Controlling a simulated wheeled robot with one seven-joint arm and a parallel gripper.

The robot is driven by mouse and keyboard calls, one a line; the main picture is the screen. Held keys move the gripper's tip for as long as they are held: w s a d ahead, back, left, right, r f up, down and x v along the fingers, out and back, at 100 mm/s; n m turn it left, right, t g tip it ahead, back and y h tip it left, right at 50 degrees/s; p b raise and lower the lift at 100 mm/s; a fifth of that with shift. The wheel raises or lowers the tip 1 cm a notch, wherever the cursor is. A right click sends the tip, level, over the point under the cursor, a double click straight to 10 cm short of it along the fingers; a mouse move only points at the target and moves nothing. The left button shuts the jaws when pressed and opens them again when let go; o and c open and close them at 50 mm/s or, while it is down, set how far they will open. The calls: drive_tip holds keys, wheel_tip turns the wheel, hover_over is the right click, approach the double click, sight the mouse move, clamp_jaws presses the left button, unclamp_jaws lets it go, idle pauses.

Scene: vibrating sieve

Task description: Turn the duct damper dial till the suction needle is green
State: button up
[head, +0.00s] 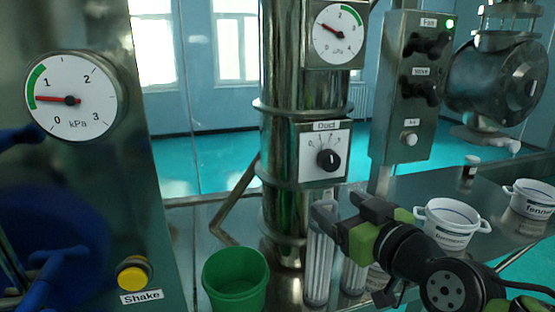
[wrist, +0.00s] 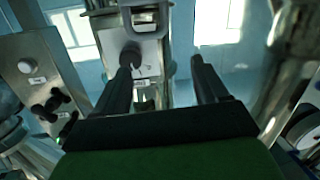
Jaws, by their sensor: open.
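The duct damper dial (head: 328,160) is a black knob on a white plate marked "Duct", on the steel pipe; its white mark looks near upright. In the wrist view the knob (wrist: 130,56) shows just beyond the left finger's tip. Above the dial, a round gauge (head: 338,34) has a red needle pointing to the upper left, outside its green arc at the upper right. I cannot read a suction label on it. My gripper (head: 334,206) is open and empty, below and in front of the dial; it also shows in the wrist view (wrist: 162,64). Contact with the knob cannot be told.
A large kPa gauge (head: 71,96) at left has its needle at the green arc's lower part. A yellow Shake button (head: 133,274), green bucket (head: 236,281), control box (head: 409,90) and white tubs (head: 452,222) stand around. Clear tubes (head: 318,262) stand below my gripper.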

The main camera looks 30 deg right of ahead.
sight(332, 162)
drive_tip(key=s+d+r+h, duration=0.2)
drive_tip(key=s+d+h, duration=0.1)
drive_tip(key=d, duration=0.1)
drive_tip(key=shift+m+t+y, duration=0.3)
drive_tip(key=shift+m+t, duration=0.1)
drive_tip(key=shift+t, duration=0.1)
drive_tip(key=p+x, duration=0.3)
drive_tip(key=x, duration=1.2)
drive_tip(key=shift+w+r, duration=0.1)
drive_tip(key=shift+w, duration=0.3)
drive_tip(key=c, duration=1)
